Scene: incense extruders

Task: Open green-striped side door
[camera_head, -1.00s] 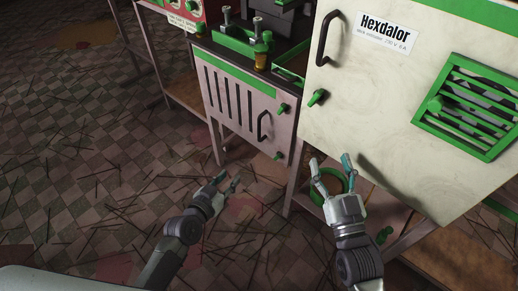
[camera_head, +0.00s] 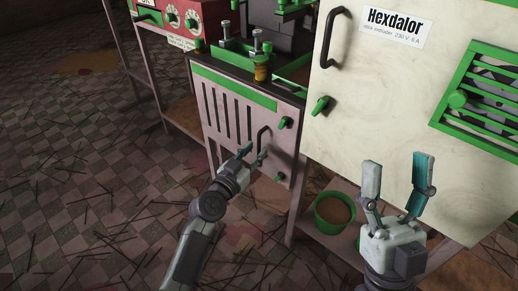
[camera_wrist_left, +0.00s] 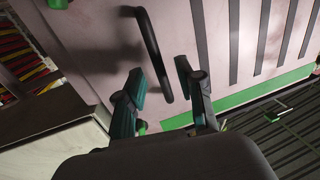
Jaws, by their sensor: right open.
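The side door (camera_head: 232,112) is a pale vented panel with a green stripe along its top, and it looks shut. Its dark bar handle (camera_head: 263,140) is at its right side, with green latches (camera_head: 284,123) beyond it. My left gripper (camera_head: 254,155) is open just in front of the handle. In the left wrist view the handle (camera_wrist_left: 151,45) reaches down toward the gap between the open fingers of the left gripper (camera_wrist_left: 161,80); I cannot tell whether they touch it. My right gripper (camera_head: 398,164) is open and empty before the large white cabinet.
The white cabinet door (camera_head: 400,90) marked Hexdalor, with its own handle (camera_head: 333,38) and green grille (camera_head: 485,95), stands right of the side door. A green bucket (camera_head: 333,212) of brown material sits below. Thin sticks litter the tiled floor (camera_head: 80,190), otherwise open at left.

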